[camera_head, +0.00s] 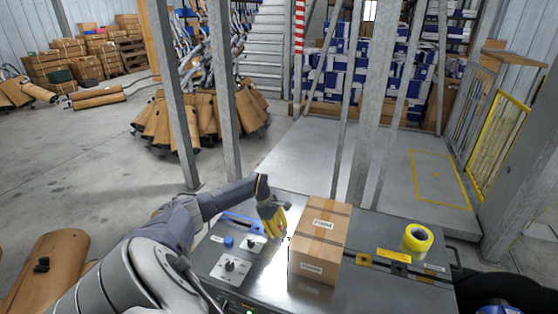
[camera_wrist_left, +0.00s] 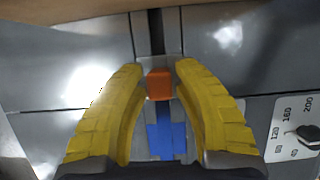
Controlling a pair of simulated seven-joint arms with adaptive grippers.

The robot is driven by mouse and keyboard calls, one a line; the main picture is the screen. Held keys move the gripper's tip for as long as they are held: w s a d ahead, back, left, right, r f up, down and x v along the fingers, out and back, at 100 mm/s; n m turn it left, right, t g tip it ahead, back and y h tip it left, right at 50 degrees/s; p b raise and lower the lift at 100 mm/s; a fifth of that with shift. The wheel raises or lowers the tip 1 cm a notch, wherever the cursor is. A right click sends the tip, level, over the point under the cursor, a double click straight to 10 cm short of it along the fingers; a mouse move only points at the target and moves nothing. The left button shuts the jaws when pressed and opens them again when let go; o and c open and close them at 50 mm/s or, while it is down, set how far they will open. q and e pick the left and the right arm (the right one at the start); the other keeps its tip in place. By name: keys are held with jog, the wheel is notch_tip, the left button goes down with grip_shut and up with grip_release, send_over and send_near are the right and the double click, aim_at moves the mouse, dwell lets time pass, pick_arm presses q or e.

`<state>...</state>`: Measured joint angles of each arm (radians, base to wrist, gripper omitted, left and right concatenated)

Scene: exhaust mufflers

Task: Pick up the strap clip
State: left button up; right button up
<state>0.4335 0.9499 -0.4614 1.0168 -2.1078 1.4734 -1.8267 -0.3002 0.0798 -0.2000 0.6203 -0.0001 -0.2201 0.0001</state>
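My left gripper (camera_head: 282,221) is over the grey metal bench, just left of the cardboard box (camera_head: 319,240). In the left wrist view its yellow fingers (camera_wrist_left: 159,67) are apart. In the head view the orange block cannot be made out. My right gripper is not in view.
The bench carries dial plates (camera_head: 230,265), a blue bar (camera_head: 243,223) and a yellow tape roll (camera_head: 417,238). The box edge is close to the left fingertips. Metal posts (camera_head: 226,95) stand behind the bench.

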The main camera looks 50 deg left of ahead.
pick_arm(q)
grip_shut()
jog(key=shift+r, duration=0.15)
